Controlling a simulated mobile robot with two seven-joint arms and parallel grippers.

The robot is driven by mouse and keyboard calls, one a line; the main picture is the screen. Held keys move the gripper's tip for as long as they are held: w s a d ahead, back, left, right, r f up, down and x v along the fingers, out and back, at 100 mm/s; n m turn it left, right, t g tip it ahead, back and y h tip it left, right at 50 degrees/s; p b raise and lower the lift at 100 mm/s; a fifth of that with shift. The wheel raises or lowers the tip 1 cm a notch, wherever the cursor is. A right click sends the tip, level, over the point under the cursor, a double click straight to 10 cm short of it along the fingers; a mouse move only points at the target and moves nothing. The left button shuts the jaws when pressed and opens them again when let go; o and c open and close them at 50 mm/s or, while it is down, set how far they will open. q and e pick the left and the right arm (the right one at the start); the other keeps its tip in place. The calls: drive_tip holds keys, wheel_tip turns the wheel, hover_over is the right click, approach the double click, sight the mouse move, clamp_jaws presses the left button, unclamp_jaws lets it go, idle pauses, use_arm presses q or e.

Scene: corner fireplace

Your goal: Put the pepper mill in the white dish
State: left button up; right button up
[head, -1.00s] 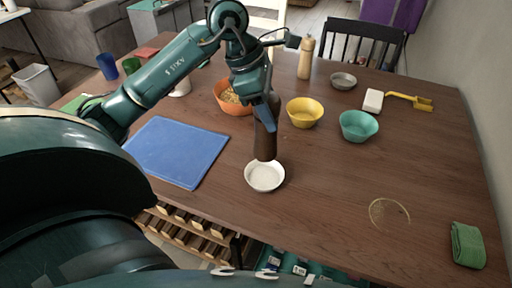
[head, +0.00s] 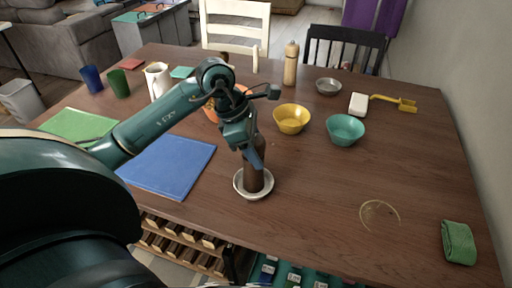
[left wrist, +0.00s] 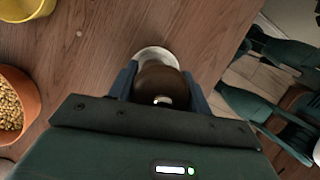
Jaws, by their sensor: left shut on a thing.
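The pepper mill (head: 252,180) is dark brown and stands upright in the white dish (head: 240,192), near the front middle of the table. My left gripper (head: 252,157) is shut on the mill's upper part from above. In the left wrist view the mill's rounded top (left wrist: 160,84) sits between my two fingers (left wrist: 160,82). The white dish's rim (left wrist: 157,51) shows behind it there. Whether the mill's base touches the dish floor is hidden.
A blue mat (head: 168,166) lies left of the dish. An orange bowl (left wrist: 20,104), a yellow bowl (head: 292,119) and a teal bowl (head: 345,130) stand behind it. A green folded cloth (head: 459,243) lies at the right. The table right of the dish is mostly clear.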

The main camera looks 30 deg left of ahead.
use_arm(q)
drive_tip(key=o, duration=1.4)
drive_tip(key=shift+a+r+p, duration=0.1)
drive_tip(key=shift+r+p, duration=0.2)
drive_tip(key=shift+r, duration=0.05)
drive_tip(key=v, duration=1.1)
drive_tip(key=shift+a+r, duration=0.1)
drive_tip(key=shift+r, duration=0.15)
